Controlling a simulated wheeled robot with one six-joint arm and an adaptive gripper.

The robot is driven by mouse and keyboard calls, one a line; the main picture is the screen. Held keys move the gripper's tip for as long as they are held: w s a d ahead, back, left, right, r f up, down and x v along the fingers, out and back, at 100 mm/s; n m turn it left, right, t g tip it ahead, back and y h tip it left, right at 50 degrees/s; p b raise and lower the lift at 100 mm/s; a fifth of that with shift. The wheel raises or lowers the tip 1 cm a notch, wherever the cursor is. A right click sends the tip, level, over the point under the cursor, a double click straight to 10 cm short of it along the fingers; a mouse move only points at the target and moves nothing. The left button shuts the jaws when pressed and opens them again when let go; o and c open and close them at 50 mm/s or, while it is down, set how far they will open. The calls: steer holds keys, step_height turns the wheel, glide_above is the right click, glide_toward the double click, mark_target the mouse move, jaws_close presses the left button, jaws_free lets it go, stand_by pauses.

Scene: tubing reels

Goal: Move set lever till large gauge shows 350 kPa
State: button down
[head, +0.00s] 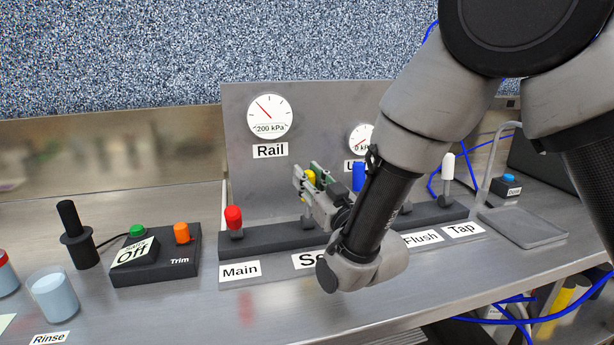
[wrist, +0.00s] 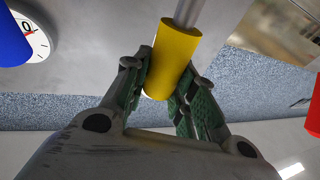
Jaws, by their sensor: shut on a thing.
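The large gauge (head: 269,116), labelled Rail, stands on the grey back panel and its display reads 200 kPa, with a red needle pointing up and left. The yellow-handled lever (head: 310,178) stands on the dark lever base behind a label that begins with "S" and is partly hidden by my arm. My gripper (head: 316,190) is shut on its yellow handle, which shows between the green-padded fingers in the wrist view (wrist: 173,55). The lower part of the lever is mostly hidden in the head view.
The red Main lever (head: 234,220) is left of my gripper; a blue lever (head: 358,177) is close on the right. A white lever (head: 448,166) stands farther right. A smaller gauge (head: 361,138) is partly hidden. The Trim box (head: 150,262) and a beaker (head: 54,296) are at left.

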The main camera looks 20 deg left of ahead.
steer(key=shift+s+d, duration=0.1)
steer(key=shift+s, duration=0.05)
steer(key=c, duration=1.1)
jaws_free()
steer(key=shift+c, duration=0.2)
steer(key=v, duration=0.7)
steer(key=shift+s+d+f, duration=0.15)
steer(key=shift+f, duration=0.05)
stand_by(0.5)
